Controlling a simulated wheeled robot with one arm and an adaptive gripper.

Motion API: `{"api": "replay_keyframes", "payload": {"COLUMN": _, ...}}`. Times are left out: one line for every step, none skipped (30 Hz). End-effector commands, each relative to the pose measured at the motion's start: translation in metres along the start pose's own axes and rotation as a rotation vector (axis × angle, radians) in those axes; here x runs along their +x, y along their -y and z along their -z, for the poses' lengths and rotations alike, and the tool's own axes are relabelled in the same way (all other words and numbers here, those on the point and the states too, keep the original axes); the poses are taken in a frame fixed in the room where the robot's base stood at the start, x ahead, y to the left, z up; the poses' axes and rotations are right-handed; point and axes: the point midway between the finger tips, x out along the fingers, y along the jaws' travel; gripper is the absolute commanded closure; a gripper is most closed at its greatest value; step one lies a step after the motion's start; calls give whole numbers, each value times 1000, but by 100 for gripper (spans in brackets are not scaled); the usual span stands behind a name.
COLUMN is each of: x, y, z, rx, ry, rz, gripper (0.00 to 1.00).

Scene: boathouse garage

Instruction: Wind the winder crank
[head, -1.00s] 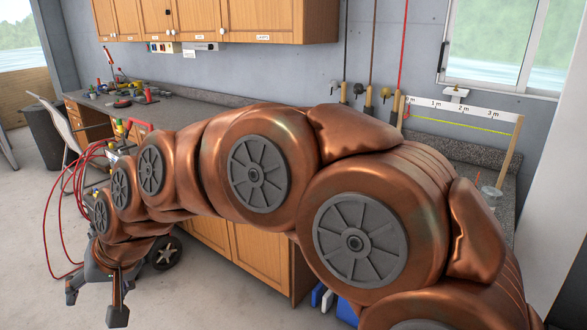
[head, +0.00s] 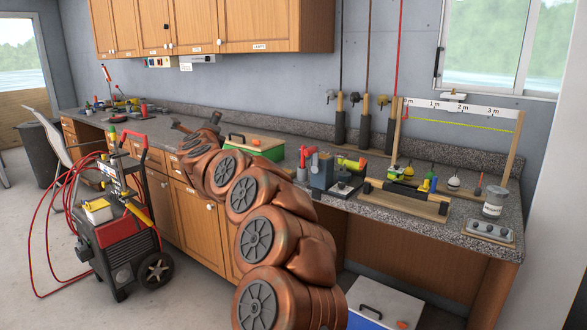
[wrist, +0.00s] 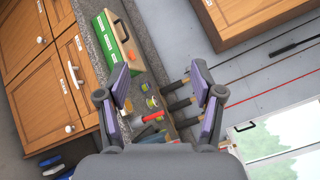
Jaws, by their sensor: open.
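My gripper (wrist: 163,88) is open and empty in the wrist view, its two purple-padded fingers spread wide above the counter. In the head view my gripper (head: 196,126) is small and partly hidden by my arm, over the back of the counter left of the green box. I cannot say for certain which part is the winder crank. A wooden stand (head: 408,200) with small yellow and green parts sits on the right of the counter.
A green box with a wooden lid (head: 252,147) stands on the counter (head: 470,215). A hose-draped red cart (head: 115,235) stands on the floor at left. Wooden cabinets (head: 265,22) hang above.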

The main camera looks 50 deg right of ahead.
Motion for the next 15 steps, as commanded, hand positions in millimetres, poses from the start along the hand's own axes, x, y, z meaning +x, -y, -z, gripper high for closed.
{"api": "replay_keyframes", "payload": {"x": 11, "y": -5, "z": 34, "rx": 39, "ry": -77, "rz": 37, "gripper": 33}}
{"api": "replay_keyframes", "payload": {"x": 16, "y": -4, "z": 54, "rx": 65, "ry": -125, "rz": 62, "gripper": 33}}
{"api": "replay_keyframes", "payload": {"x": 21, "y": -2, "z": 80, "rx": 96, "ry": -187, "rz": 98, "gripper": 33}}
{"api": "replay_keyframes", "payload": {"x": 24, "y": -2, "z": 99, "rx": 118, "ry": -232, "rz": 124, "gripper": 33}}
{"api": "replay_keyframes", "payload": {"x": 26, "y": 0, "z": 119, "rx": 138, "ry": -279, "rz": 153, "gripper": 33}}
{"api": "replay_keyframes", "payload": {"x": 28, "y": 0, "z": 143, "rx": 164, "ry": -334, "rz": 186, "gripper": 33}}
{"api": "replay_keyframes", "payload": {"x": 28, "y": 1, "z": 161, "rx": 182, "ry": -374, "rz": 211, "gripper": 33}}
{"api": "replay_keyframes", "payload": {"x": 27, "y": 2, "z": 176, "rx": 196, "ry": -411, "rz": 236, "gripper": 33}}
{"api": "replay_keyframes", "payload": {"x": 26, "y": 2, "z": 195, "rx": 215, "ry": -454, "rz": 265, "gripper": 33}}
{"api": "replay_keyframes", "payload": {"x": 24, "y": 3, "z": 208, "rx": 227, "ry": -485, "rz": 287, "gripper": 33}}
{"api": "replay_keyframes", "payload": {"x": 22, "y": 4, "z": 221, "rx": 236, "ry": -514, "rz": 309, "gripper": 33}}
{"api": "replay_keyframes", "payload": {"x": 20, "y": 4, "z": 235, "rx": 248, "ry": -546, "rz": 332, "gripper": 33}}
{"api": "replay_keyframes", "payload": {"x": 18, "y": 4, "z": 244, "rx": 255, "ry": -566, "rz": 346, "gripper": 33}}
{"api": "replay_keyframes", "payload": {"x": 17, "y": 4, "z": 251, "rx": 261, "ry": -583, "rz": 359, "gripper": 33}}
{"api": "replay_keyframes", "payload": {"x": 15, "y": 5, "z": 258, "rx": 267, "ry": -602, "rz": 373, "gripper": 33}}
